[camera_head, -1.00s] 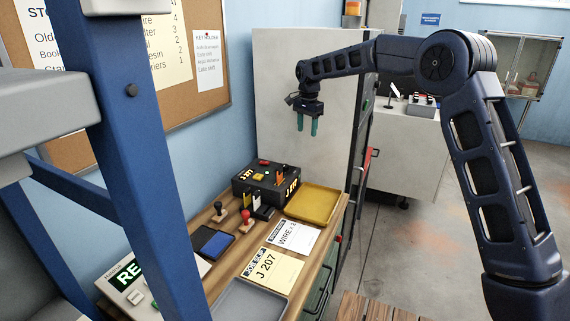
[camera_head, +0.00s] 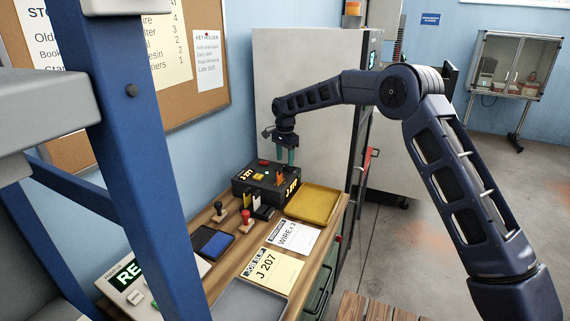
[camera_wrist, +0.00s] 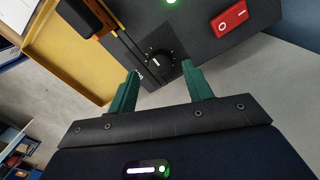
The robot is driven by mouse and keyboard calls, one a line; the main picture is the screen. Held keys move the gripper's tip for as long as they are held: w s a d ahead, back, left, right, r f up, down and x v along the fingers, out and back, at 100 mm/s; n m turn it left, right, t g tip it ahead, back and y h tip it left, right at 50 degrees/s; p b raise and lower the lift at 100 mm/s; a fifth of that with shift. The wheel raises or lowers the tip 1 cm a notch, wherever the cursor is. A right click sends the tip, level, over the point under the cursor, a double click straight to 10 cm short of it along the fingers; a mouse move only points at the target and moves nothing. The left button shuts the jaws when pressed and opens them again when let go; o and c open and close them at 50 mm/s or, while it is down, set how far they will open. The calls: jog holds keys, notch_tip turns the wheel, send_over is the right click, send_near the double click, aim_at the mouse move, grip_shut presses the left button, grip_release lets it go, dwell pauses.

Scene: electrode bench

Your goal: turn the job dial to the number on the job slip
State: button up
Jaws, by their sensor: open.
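The job slip (camera_head: 272,270) lies on the bench and reads J 207. The black control box (camera_head: 268,187) stands on the bench behind it; yellow digits show on its faces, too small for me to read surely. In the wrist view the job dial (camera_wrist: 159,63) is a black round knob with a white mark, on the dark panel (camera_wrist: 205,45). My gripper (camera_head: 286,157) is above the rear of the box. In the wrist view its green fingers (camera_wrist: 161,72) are apart and empty, with the dial just beyond and between their tips. I cannot see contact.
A red rocker switch (camera_wrist: 230,16) and a green light are near the dial. A yellow tray (camera_head: 312,203) stands right of the box. Stamps (camera_head: 246,220), an ink pad (camera_head: 213,243) and a WIRE slip (camera_head: 293,236) lie in front. A tall grey cabinet (camera_head: 305,95) stands behind.

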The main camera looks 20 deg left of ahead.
aim_at(285, 167)
jog(key=shift+f, duration=1.35)
jog(key=c, duration=1)
jog(key=shift+o, duration=0.2)
jog(key=shift+n, duration=0.3)
